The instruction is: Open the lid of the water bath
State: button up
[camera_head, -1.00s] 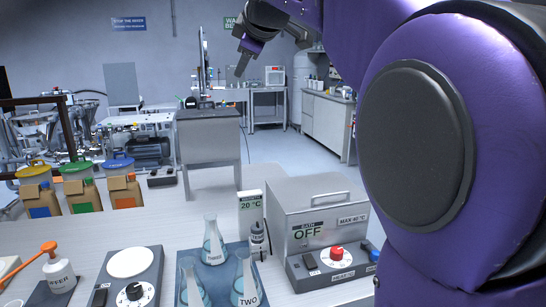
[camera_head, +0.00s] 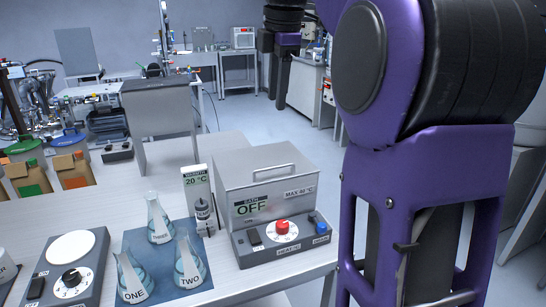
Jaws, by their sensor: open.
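The water bath (camera_head: 238,203) is a grey metal box on the bench. Its lid (camera_head: 255,167) is shut and has a bar handle (camera_head: 267,174) on top. The front panel carries an OFF label, a red-centred dial (camera_head: 282,227) and a blue knob. My gripper (camera_head: 277,100) hangs pointing down, above and behind the bath in the picture, apart from the lid. Its dark fingers look apart and empty.
A thermometer display (camera_head: 197,183) reading 20 °C stands just left of the bath. Several flasks (camera_head: 160,222) stand on a blue mat (camera_head: 205,277). A hotplate (camera_head: 68,275) is at lower left. My purple arm fills the right side.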

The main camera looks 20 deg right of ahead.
jog(key=b, duration=0.4)
send_over(271, 180)
notch_tip(271, 180, down, 17)
grip_shut()
dwell(1.3)
